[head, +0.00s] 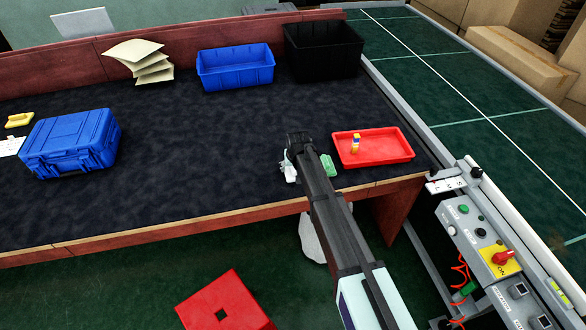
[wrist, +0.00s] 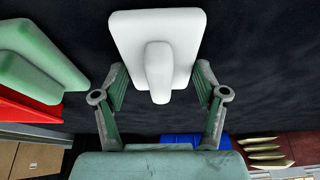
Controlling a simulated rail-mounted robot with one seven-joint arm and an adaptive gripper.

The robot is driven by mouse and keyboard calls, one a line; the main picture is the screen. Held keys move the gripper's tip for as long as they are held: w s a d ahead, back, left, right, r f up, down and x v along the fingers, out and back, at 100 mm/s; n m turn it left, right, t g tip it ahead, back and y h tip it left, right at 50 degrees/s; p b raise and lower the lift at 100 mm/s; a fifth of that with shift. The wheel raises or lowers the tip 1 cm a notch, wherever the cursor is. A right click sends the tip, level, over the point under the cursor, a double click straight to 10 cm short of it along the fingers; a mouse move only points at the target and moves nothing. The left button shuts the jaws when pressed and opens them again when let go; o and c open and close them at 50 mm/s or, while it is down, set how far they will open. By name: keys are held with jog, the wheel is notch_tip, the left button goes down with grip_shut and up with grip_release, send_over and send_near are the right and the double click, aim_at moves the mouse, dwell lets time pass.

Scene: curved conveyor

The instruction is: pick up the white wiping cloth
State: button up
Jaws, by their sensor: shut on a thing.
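The white wiping cloth (wrist: 155,35) shows in the wrist view as a smooth white slab with a raised, rounded grip-like part, between the fingers of my gripper (wrist: 160,85). My gripper is shut on it, though the exact contact is hard to see. In the head view my gripper (head: 299,150) is over the near part of the dark tabletop, left of the red tray, and mostly hides the cloth. A white patch of it (head: 288,171) shows at the gripper's left. I cannot tell whether it touches the table.
A blue bin (head: 236,68), black bin (head: 323,50) and stacked pale sheets (head: 140,58) stand behind. A blue case (head: 70,143) is left. The middle tabletop is clear.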

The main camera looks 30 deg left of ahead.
notch_tip(320, 180, up, 20)
jog(key=b, duration=0.5)
